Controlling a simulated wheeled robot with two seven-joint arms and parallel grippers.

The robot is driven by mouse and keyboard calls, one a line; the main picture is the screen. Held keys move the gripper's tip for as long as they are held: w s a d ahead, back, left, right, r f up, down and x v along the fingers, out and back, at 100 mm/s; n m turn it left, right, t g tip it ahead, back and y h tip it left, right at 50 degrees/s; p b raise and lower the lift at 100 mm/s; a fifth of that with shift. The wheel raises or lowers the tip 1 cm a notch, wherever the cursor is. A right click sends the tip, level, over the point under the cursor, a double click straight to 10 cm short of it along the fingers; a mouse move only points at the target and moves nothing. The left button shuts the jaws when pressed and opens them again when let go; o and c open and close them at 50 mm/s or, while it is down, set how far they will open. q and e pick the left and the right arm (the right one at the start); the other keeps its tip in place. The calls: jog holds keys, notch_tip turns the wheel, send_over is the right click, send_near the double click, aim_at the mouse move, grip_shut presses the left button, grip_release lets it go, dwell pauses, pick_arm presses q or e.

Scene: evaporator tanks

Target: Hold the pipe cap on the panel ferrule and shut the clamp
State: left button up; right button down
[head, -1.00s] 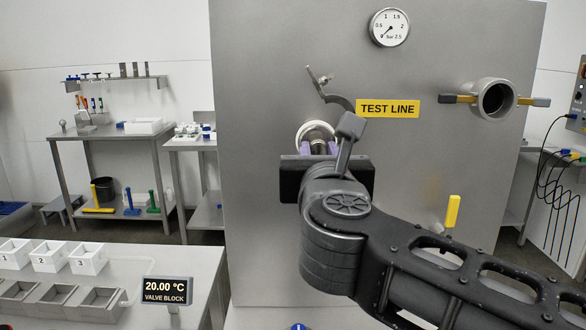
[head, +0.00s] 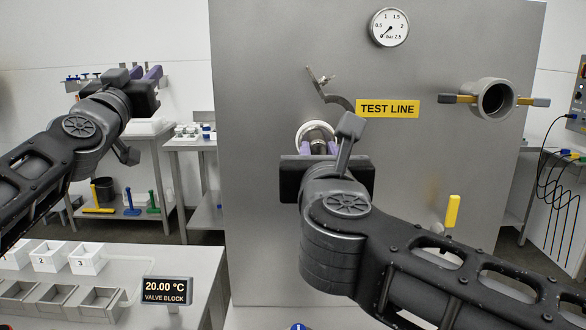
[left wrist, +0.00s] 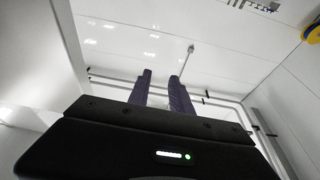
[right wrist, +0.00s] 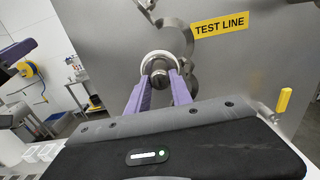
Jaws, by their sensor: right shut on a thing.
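My right gripper (head: 319,147) is shut on the grey metal pipe cap (right wrist: 159,76) in front of the test-line panel. The cap is at the white-rimmed ferrule (right wrist: 150,60); whether it sits flush, I cannot tell. The clamp (head: 338,101) hangs open around the ferrule, one curved arm swung up with its bolt end (head: 321,76) at upper left. Its other half is mostly hidden in the head view. My left gripper (head: 147,75) is raised at the left, away from the panel, open and empty; its parted fingers show in the left wrist view (left wrist: 160,78).
The panel carries a pressure gauge (head: 389,27), a yellow TEST LINE label (head: 388,109), a round port with handles (head: 494,98) and a yellow lever (head: 452,210). A bench with white bins (head: 88,258) and a temperature display (head: 166,290) stands at lower left.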

pick_arm(q)
jog(key=s+d+r+m+h, duration=0.1)
jog(key=d+h, duration=0.1)
jog(key=d, duration=0.2)
jog(key=s+d+r+m+h, duration=0.1)
jog(key=d+r+m+h, duration=0.1)
jog(key=d, duration=0.3)
jog(key=s+d+r+m+h, duration=0.1)
jog(key=d+r+h, duration=0.1)
jog(key=d, duration=0.2)
jog(key=shift+d+r+m, duration=0.15)
jog(key=shift+d+m, duration=0.1)
jog(key=shift+m, duration=0.15)
jog(key=s+d+m+g+h, duration=0.35)
jog(key=d+m, duration=0.35)
jog(key=d, duration=0.3)
jog(key=s+d+m+g+h, duration=0.35)
jog(key=d+m, duration=0.25)
jog(key=d, duration=0.4)
jog(key=m+t+y, duration=0.1)
jog(key=m+y, duration=1)
jog(key=m, duration=0.2)
send_near(309, 70)
jog(key=w, duration=0.3)
jog(key=shift+d+f, duration=0.2)
jog(key=shift+f, duration=0.15)
jog(key=shift+x, duration=4)
